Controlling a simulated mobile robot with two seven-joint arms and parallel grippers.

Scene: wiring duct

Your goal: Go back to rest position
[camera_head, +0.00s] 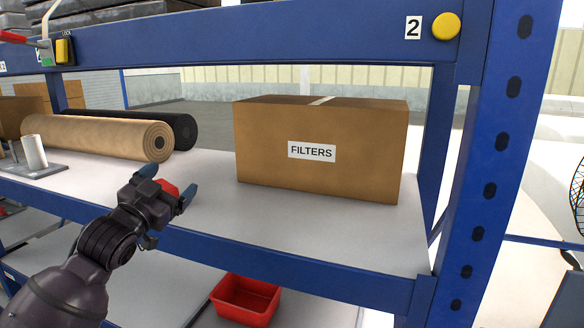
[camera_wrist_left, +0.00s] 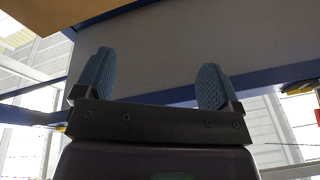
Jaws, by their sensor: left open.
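My left gripper (camera_head: 170,185) is in front of the blue front beam of the rack shelf, near the shelf's left-middle part. Its two blue fingertips are spread apart. In the left wrist view the open fingers (camera_wrist_left: 155,85) show with nothing between them. A small red thing (camera_head: 167,188) shows between or behind the fingers in the head view; I cannot tell what it is. My right gripper is not in either view.
A cardboard box labelled FILTERS (camera_head: 320,128) stands on the white shelf (camera_head: 310,220). A brown roll (camera_head: 90,135) and a black roll (camera_head: 183,130) lie to its left. A red bin (camera_head: 245,298) is below. A blue upright (camera_head: 490,170) stands at right.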

